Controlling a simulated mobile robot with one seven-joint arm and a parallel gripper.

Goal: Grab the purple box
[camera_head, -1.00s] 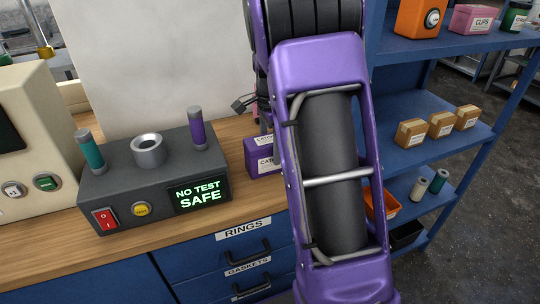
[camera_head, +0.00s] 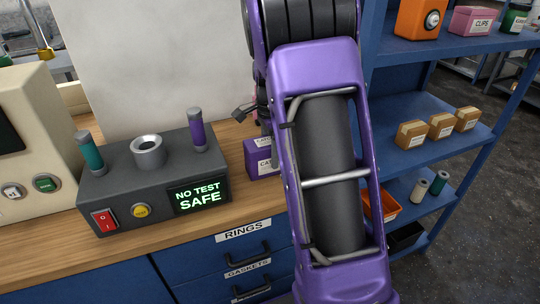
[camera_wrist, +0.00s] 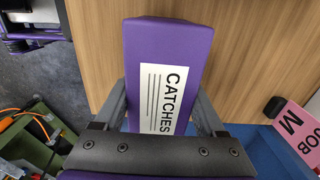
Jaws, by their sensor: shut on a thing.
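The purple box (camera_head: 261,165) stands on the wooden bench top, partly hidden behind my arm in the head view. In the wrist view the purple box (camera_wrist: 190,50) fills the middle, with a white label reading CATCHES on its face. My gripper (camera_wrist: 163,112) has one dark finger on each side of the box and is shut on it. In the head view my purple arm hides most of the gripper. I cannot tell whether the box is clear of the bench.
A dark tester (camera_head: 155,185) reading NO TEST SAFE stands left of the box, holding a teal and a purple cylinder. A blue shelf (camera_head: 440,130) with small cartons stands at the right. A pink JOB card (camera_wrist: 300,132) lies near the box in the wrist view.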

